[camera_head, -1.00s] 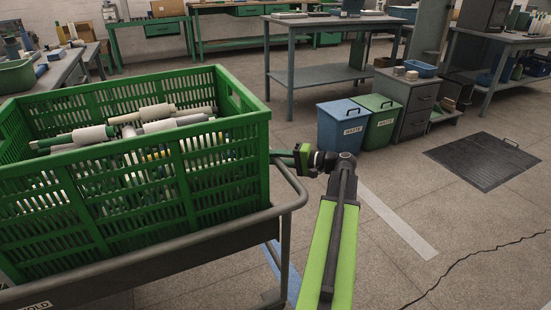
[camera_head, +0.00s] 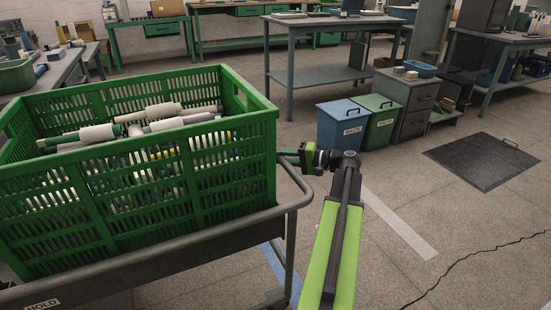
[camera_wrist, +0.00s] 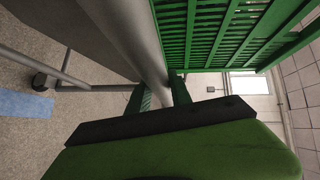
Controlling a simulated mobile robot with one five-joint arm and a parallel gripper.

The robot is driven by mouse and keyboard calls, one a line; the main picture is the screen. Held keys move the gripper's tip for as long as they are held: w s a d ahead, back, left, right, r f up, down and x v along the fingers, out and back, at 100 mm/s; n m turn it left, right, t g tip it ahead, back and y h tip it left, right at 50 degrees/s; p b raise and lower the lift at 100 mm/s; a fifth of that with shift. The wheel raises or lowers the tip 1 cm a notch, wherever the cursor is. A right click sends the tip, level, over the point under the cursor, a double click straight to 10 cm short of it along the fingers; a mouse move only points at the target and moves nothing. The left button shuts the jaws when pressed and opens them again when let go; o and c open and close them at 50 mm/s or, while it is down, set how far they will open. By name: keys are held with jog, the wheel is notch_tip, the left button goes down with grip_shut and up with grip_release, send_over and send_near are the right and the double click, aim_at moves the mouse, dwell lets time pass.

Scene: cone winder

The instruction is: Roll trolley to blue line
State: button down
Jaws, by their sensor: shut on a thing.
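The trolley (camera_head: 160,259) has a dark grey deck and a rounded grey tube rail at its right end. It carries a green slatted crate. My gripper (camera_head: 289,156) is at the far right corner of the trolley. In the wrist view its fingers (camera_wrist: 158,96) are shut around the trolley's grey tube, just beside the crate. The blue line (camera_head: 274,262) is a strip on the floor by the trolley's right leg, partly hidden by the trolley. It also shows in the wrist view (camera_wrist: 25,103), near a caster.
The green crate (camera_head: 235,190) holds several yarn cones and tubes. A blue waste bin (camera_head: 340,128), a green waste bin (camera_head: 380,122) and a drawer cabinet (camera_head: 412,105) stand behind my arm. A white floor line (camera_head: 400,225) and dark mat (camera_head: 482,160) lie right. Floor there is open.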

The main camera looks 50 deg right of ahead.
jog(key=shift+s+d, duration=0.15)
jog(key=shift+d, duration=0.15)
jog(key=c, duration=1.2)
grip_release()
jog(key=shift+o, duration=0.2)
jog(key=p+v, duration=0.2)
jog(key=v, duration=1.5)
jog(key=shift+s, duration=0.25)
jog(key=shift+f, duration=0.1)
